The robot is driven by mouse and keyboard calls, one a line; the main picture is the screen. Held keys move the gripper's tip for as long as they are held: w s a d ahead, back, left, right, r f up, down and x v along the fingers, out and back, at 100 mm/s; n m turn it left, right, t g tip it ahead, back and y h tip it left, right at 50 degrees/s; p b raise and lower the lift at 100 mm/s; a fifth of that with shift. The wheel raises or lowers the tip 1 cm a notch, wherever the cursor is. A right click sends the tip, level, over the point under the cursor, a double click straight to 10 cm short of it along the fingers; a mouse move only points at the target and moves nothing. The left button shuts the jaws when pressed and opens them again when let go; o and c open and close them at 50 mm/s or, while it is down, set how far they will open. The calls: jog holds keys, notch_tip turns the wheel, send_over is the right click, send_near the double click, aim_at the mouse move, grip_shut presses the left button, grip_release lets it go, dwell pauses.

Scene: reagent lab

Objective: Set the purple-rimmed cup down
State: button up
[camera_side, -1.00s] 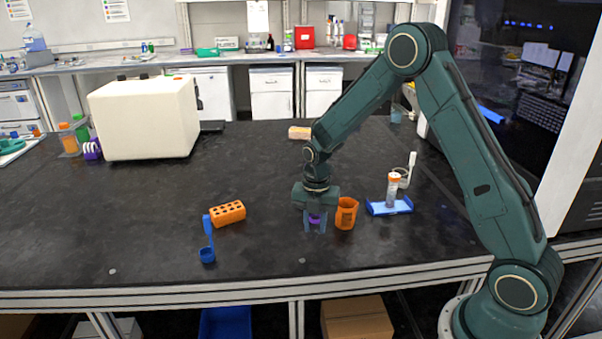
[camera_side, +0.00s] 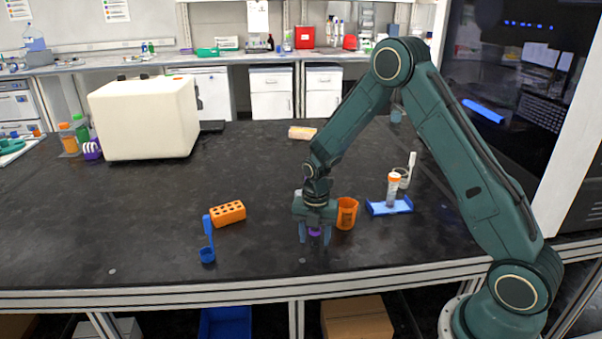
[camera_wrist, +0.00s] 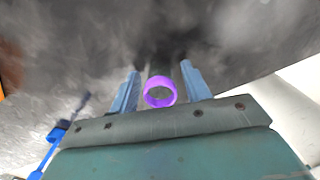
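The purple-rimmed cup (camera_side: 315,232) is between the two fingers of my gripper (camera_side: 315,239), low over the front middle of the black bench. In the wrist view its purple ring (camera_wrist: 160,103) shows between the blue fingers of my gripper (camera_wrist: 160,78). The cup has moved along with the gripper, so the gripper is shut on it. The cup looks upright. Its lower body is mostly hidden or too small to make out, and I cannot tell whether its base touches the bench.
An orange beaker (camera_side: 346,213) stands just right of my gripper. A blue rack with an orange-capped tube (camera_side: 391,190) is further right. An orange block with holes (camera_side: 228,213) and a blue scoop-like piece (camera_side: 207,254) lie left. The bench front (camera_side: 270,262) is clear.

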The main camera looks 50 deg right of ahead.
jog(key=shift+r, duration=0.15)
notch_tip(320, 180, up, 12)
dwell(0.9)
jog(key=shift+r, duration=0.15)
dwell(0.4)
notch_tip(320, 180, up, 8)
jog(key=m+t, duration=0.1)
jog(key=m, duration=0.4)
send_over(315, 245)
jog(key=s+a, duration=0.2)
jog(key=s, duration=0.2)
jog(key=s+a+r+m+t, duration=0.2)
jog(key=s+r+m, duration=0.4)
jog(key=s+m, duration=0.1)
jog(key=s+a+r+m+t, duration=0.2)
jog(key=s+a+m, duration=0.1)
jog(key=s+m, duration=0.8)
jog(key=s, duration=0.3)
jog(key=shift+t, duration=0.3)
